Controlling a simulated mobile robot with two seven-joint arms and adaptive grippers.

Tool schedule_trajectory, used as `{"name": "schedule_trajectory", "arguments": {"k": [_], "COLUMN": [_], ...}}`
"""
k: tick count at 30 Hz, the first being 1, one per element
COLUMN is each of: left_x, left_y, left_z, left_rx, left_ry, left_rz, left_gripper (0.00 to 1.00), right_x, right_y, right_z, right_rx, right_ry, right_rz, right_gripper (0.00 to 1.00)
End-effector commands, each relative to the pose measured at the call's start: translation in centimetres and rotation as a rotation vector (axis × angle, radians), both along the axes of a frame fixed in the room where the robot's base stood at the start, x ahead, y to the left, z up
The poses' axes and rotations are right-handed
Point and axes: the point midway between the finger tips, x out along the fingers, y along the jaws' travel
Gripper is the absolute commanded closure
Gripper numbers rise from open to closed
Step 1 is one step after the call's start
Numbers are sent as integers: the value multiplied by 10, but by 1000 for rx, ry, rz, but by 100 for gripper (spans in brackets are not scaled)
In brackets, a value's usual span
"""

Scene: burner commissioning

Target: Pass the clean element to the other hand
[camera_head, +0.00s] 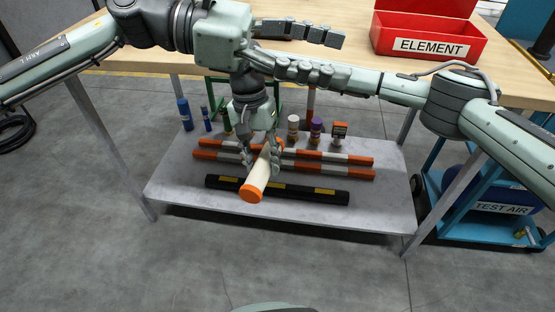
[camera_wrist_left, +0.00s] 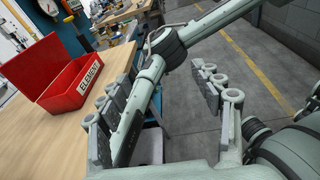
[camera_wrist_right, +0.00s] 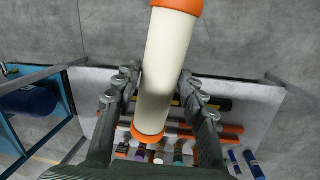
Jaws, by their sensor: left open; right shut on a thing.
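The clean element is a white cylinder (camera_head: 261,173) with orange end caps. My right gripper (camera_head: 262,158) is shut on it and holds it tilted in front of the low shelf. In the right wrist view the element (camera_wrist_right: 168,62) lies between the two fingers, with both orange ends showing. My left gripper (camera_head: 335,58) is open and empty, above and to the right of the element, near the table's front edge. In the left wrist view its fingers (camera_wrist_left: 160,82) are spread wide, with my right arm showing between and beyond them. The left gripper is apart from the element.
A red open box (camera_head: 428,35) labelled ELEMENT stands on the wooden table (camera_head: 350,62). The grey shelf (camera_head: 385,205) below bears striped bars (camera_head: 340,174), a black bar (camera_head: 320,196) and several small bottles. A blue cart (camera_head: 480,220) with a TEST AIR tank stands at right.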

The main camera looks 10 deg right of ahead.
Motion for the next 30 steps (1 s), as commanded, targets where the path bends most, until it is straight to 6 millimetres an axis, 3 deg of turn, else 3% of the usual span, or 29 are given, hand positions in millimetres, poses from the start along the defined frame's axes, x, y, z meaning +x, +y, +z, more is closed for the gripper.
{"name": "schedule_trajectory", "arguments": {"k": [1, 3, 6, 9, 13, 16, 21, 26, 30], "left_x": [-22, -44, -59, -53, -25, 0, 31, 41, 45], "left_y": [-11, -21, -27, -20, 5, 26, 47, 56, 64], "left_z": [-18, -53, -111, -170, -223, -237, -233, -233, -248], "left_rx": [58, 146, 292, 473, 734, 916, 1130, 1200, 1202], "left_ry": [-182, -441, -751, -971, -1140, -1205, -1234, -1228, -1226], "left_rz": [-81, -215, -456, -740, -1112, -1349, -1596, -1671, -1676], "left_gripper": [35, 35, 35, 35, 35, 35, 35, 35, 35], "right_x": [0, 0, 0, 0, 0, 0, 0, 0, 0], "right_y": [0, 0, 0, 0, 0, 0, 0, 0, 0], "right_z": [0, 0, 0, 0, 0, 0, 0, 0, 0], "right_rx": [0, 0, 0, 0, 0, 0, 0, 0, 0], "right_ry": [0, 0, 0, 0, 0, 0, 0, 0, 0], "right_rz": [0, 0, 0, 0, 0, 0, 0, 0, 0], "right_gripper": [91, 91, 91, 91, 91, 91, 91, 91, 91]}}
